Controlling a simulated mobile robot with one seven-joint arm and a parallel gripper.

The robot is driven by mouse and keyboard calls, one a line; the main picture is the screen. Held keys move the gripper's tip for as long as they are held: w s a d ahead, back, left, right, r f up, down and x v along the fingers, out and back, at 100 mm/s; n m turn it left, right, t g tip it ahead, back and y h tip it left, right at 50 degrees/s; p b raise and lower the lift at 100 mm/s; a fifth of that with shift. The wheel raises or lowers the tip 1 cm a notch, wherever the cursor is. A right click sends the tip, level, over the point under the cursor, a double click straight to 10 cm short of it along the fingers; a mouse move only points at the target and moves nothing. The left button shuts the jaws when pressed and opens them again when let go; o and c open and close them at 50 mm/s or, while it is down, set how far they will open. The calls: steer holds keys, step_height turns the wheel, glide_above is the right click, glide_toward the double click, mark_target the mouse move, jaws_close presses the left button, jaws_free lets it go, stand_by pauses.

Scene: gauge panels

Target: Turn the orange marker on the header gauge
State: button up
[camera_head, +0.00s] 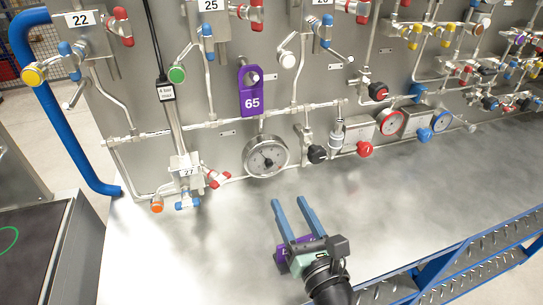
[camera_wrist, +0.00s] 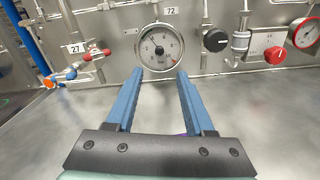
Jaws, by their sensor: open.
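A round silver-rimmed gauge (camera_head: 266,157) with a pale dial is mounted low on the grey panel, left of centre in the head view. The wrist view shows this gauge (camera_wrist: 160,47) straight ahead, with a dark knob at its middle. A small orange-red mark (camera_wrist: 173,61) shows at the lower right of its dial. The marker is too small to make out in the head view. My gripper (camera_head: 289,200) is open and empty, its blue fingers pointing at the panel. In the wrist view the fingertips (camera_wrist: 160,72) lie below the gauge's face, apart from it.
A purple tag 65 (camera_head: 251,91) hangs above the gauge. A red-handled valve (camera_head: 216,178) is to its left, a black knob (camera_head: 317,154) to its right. Red (camera_head: 391,123) and blue (camera_head: 441,121) gauges are farther right.

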mark_target(270, 166)
steer(key=x, duration=1.2)
steer(key=shift+w+a, duration=0.1)
steer(key=shift+w, duration=0.05)
jaws_close()
